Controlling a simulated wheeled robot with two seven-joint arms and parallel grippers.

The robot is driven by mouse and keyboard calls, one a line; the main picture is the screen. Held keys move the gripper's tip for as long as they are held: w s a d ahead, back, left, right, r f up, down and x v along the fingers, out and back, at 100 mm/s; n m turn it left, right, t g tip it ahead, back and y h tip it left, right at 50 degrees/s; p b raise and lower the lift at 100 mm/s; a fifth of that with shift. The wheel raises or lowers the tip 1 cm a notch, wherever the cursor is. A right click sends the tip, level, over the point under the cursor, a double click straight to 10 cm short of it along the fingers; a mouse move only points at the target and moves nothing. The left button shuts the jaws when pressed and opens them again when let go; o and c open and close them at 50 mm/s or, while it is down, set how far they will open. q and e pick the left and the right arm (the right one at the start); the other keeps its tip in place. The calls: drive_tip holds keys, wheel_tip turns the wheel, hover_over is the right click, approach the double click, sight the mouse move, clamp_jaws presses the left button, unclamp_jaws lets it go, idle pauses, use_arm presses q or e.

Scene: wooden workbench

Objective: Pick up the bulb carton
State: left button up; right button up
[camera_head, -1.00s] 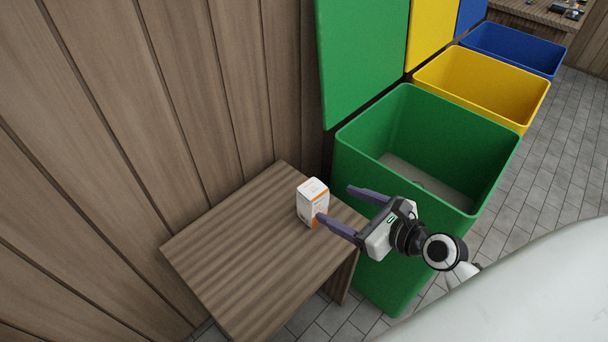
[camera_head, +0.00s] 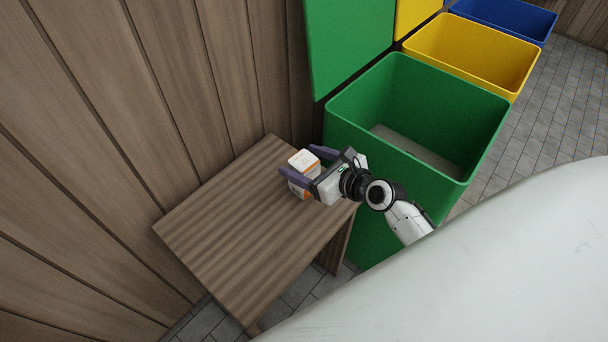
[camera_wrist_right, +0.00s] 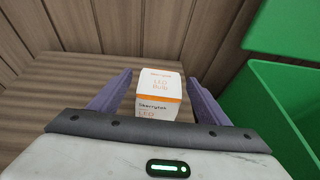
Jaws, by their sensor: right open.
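The bulb carton (camera_head: 304,161) is a small white box with orange bands, standing upright on the wooden table (camera_head: 235,225) near its right edge. In the right wrist view the carton (camera_wrist_right: 159,93) shows "LED Bulb" lettering and sits between the two fingers. My right gripper (camera_head: 302,161) is open, with one purple finger on each side of the carton. In the right wrist view, gaps show between the carton and both fingers of the right gripper (camera_wrist_right: 158,92). The carton's lower part is partly hidden by the gripper. My left gripper is not in view.
An open green bin (camera_head: 345,140) stands right beside the table, with a yellow bin (camera_head: 470,55) and a blue bin (camera_head: 510,18) beyond it. A plank wall (camera_head: 110,110) runs behind the table. The table's left and front parts are bare.

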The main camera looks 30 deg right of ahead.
drive_tip(key=shift+c, duration=0.4)
drive_tip(key=c, duration=1.3)
